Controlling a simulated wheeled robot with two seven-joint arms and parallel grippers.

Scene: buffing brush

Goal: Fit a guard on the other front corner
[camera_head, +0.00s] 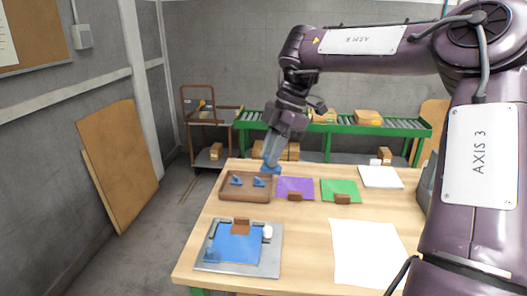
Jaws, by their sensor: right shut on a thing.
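My right gripper (271,162) hangs above the far right corner of a brown tray (232,199), shut on a small blue guard (270,171). Two more blue guards (236,180) lie in the tray. A blue panel (237,246) lies on a grey plate (275,258) at the front left of the table. A blue guard (210,256) sits at the panel's front left corner; its front right corner looks bare. A brown block (240,226) and a white piece (267,231) stand at its far edge. My left gripper is out of view.
Purple (294,186) and green (340,189) sheets with brown blocks lie right of the tray on the wooden table (304,235). White sheets (368,254) lie further right. A green conveyor (400,128) and a cart (208,130) stand behind. The table's middle is clear.

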